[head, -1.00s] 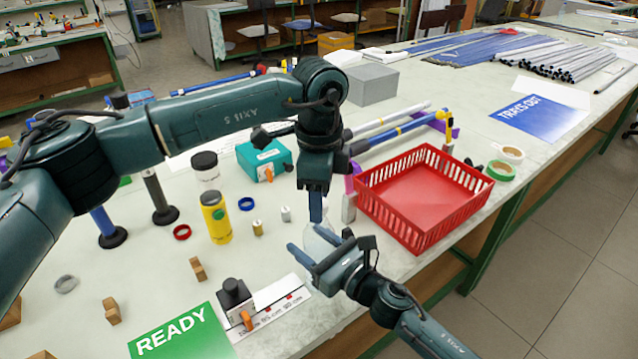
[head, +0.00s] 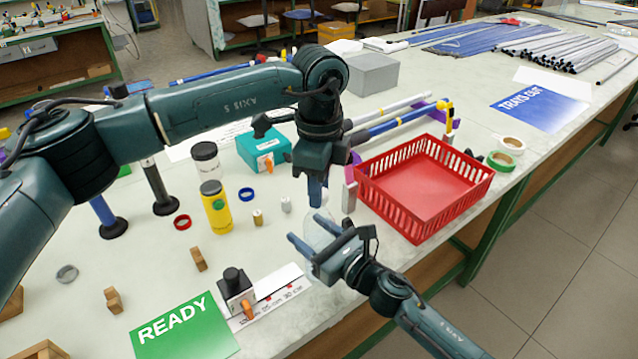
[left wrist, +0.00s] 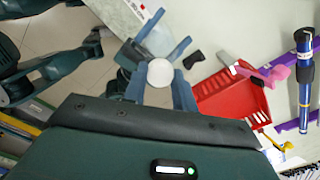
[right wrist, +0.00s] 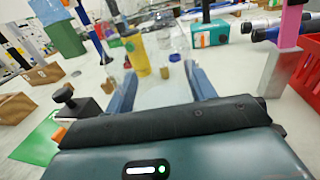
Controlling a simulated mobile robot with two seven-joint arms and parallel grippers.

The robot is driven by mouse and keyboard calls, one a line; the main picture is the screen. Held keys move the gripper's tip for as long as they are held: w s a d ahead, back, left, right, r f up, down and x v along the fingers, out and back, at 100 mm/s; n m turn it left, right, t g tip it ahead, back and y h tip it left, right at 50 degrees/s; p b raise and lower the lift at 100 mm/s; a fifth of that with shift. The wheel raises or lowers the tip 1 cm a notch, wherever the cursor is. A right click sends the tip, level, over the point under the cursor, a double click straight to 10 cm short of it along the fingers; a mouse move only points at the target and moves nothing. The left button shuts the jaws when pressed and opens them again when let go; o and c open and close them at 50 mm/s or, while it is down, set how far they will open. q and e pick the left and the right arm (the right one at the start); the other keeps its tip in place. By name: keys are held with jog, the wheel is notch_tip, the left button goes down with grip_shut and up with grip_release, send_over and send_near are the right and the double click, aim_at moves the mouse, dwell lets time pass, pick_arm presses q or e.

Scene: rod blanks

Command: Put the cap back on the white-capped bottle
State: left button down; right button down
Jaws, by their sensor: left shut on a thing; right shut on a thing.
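My left gripper (head: 318,204) points down and is shut on the white cap (left wrist: 160,72), a round white disc between its fingers in the left wrist view. My right gripper (head: 312,236) is shut on a translucent, pale bottle (head: 319,231) near the table's front edge. The bottle also shows between the right fingers in the right wrist view (right wrist: 165,94). In the left wrist view the bottle (left wrist: 160,40) is beyond the cap and slightly off to its upper side. The cap is hard to make out in the head view. I cannot tell whether cap and bottle touch.
A red basket (head: 368,205) stands right of the grippers, with an upright metal block (head: 349,196) beside it. A yellow bottle (head: 216,210), a dark-lidded jar (head: 206,163) and a teal box (head: 262,155) stand left. A green READY sign (head: 180,330) lies at the front left.

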pick_arm(q)
jog(key=m, duration=0.6)
jog(key=shift+m, duration=0.3)
jog(key=m, duration=0.6)
jog(key=shift+m, duration=0.3)
jog(key=m, duration=1)
jog(key=shift+m, duration=0.3)
jog(key=m, duration=0.4)
jog(key=shift+m, duration=0.3)
jog(key=m, duration=0.6)
jog(key=shift+f, duration=0.1)
jog(key=m, duration=1.1)
jog(key=c, duration=1)
grip_release()
jog(key=shift+c, duration=0.2)
